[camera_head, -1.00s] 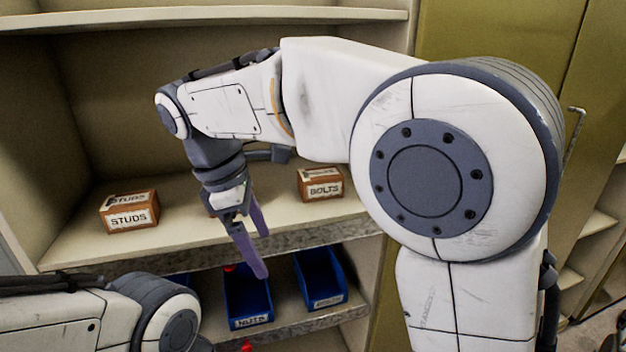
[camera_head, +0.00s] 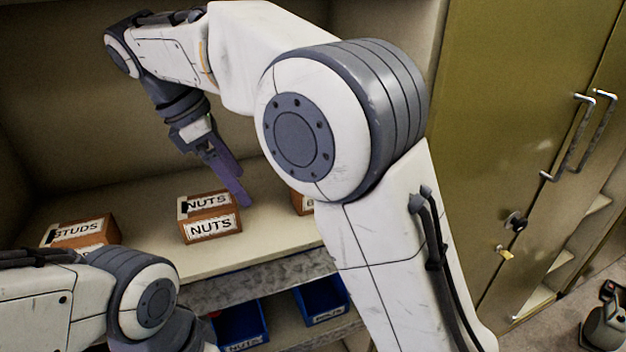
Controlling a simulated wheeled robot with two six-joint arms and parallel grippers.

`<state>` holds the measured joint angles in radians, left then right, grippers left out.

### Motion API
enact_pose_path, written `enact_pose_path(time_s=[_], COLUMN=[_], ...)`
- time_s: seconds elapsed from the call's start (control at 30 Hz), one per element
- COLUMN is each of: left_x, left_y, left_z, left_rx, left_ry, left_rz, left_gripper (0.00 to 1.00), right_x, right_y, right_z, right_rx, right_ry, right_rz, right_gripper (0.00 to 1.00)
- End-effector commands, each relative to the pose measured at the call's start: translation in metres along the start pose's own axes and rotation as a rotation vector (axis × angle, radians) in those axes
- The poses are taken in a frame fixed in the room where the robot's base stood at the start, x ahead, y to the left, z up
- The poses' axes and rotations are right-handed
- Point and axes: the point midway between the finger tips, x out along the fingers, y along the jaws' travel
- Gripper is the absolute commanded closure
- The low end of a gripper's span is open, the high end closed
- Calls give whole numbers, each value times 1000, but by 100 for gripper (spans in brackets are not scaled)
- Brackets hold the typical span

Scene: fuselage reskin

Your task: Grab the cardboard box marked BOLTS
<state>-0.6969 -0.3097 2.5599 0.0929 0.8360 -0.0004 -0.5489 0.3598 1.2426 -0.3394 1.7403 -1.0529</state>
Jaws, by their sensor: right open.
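The BOLTS box (camera_head: 302,201) is a small brown cardboard box with a white label on the shelf. Most of it is hidden behind my right arm, and only its left edge and the start of its label show. My right gripper (camera_head: 238,194) is open and empty, pointing down. Its purple fingers are left of the BOLTS box in the picture, close to the right end of the NUTS box (camera_head: 209,226). Whether they touch that box I cannot tell. My left arm shows at lower left, but its gripper is out of view.
A STUDS box (camera_head: 85,232) stands at the shelf's left end, partly hidden by my left arm. Blue bins (camera_head: 322,300) sit on the shelf below. A olive cabinet (camera_head: 500,150) with metal handles stands at right. The shelf front (camera_head: 265,245) is clear.

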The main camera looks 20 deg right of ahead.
Motion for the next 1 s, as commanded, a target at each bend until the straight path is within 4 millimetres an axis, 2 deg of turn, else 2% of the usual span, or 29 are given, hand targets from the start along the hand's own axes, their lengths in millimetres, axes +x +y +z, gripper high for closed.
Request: enact_pose_path(time_s=[0.17,0.4,0.6,0.87,1.0], left_x=[0,0,-2,-4,0], left_y=[0,0,0,0,0], left_z=[0,0,0,0,0], left_rx=[0,0,0,0,0], left_ry=[0,0,0,0,0], left_rz=[0,0,0,0,0], left_gripper=[100,100,100,100,100], right_x=[7,28,41,48,72], right_y=[0,-2,-2,-2,-2], right_z=[19,70,100,118,115], right_rx=[9,17,13,12,7], right_ry=[0,1,0,0,-1], right_rz=[-2,-7,-4,-4,-7], right_gripper=[0,0,0,0,0])
